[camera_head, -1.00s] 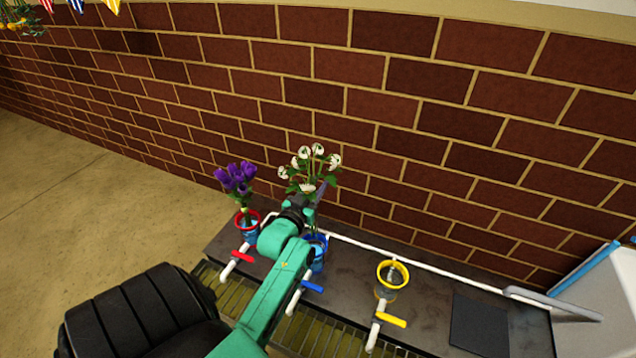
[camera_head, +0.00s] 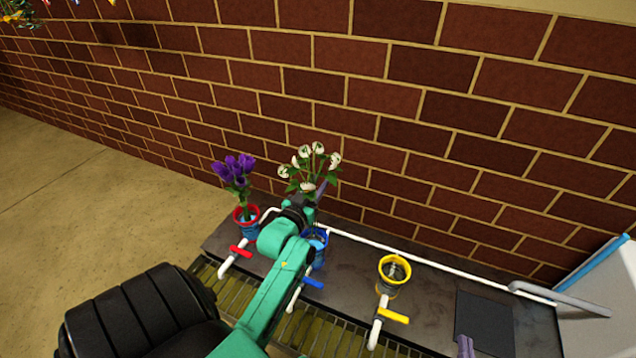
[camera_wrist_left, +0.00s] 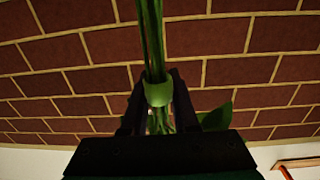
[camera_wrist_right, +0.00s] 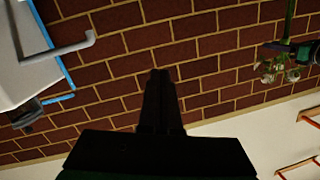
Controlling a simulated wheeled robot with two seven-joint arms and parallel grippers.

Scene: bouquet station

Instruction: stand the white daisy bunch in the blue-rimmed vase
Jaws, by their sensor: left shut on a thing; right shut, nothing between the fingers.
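The white daisy bunch (camera_head: 309,164) is upright with its blooms above my left gripper (camera_head: 312,200). In the left wrist view, my left gripper (camera_wrist_left: 158,97) is shut on its stems at a light green band (camera_wrist_left: 158,92). The blue-rimmed vase (camera_head: 318,238) stands on the dark bench, partly hidden behind my left arm. The lower stem ends are hidden in the head view, so I cannot tell whether they are inside the vase. My right gripper (camera_wrist_right: 160,98) is shut and empty, and its tip (camera_head: 465,346) shows at the bottom of the head view.
A red-rimmed vase (camera_head: 246,217) holding purple flowers (camera_head: 234,168) stands left of the blue-rimmed one. An empty-looking yellow-rimmed vase (camera_head: 394,270) stands to the right. White pipes with coloured taps run in front. A dark mat (camera_head: 484,322) lies farther right; a brick wall (camera_head: 400,120) rises behind.

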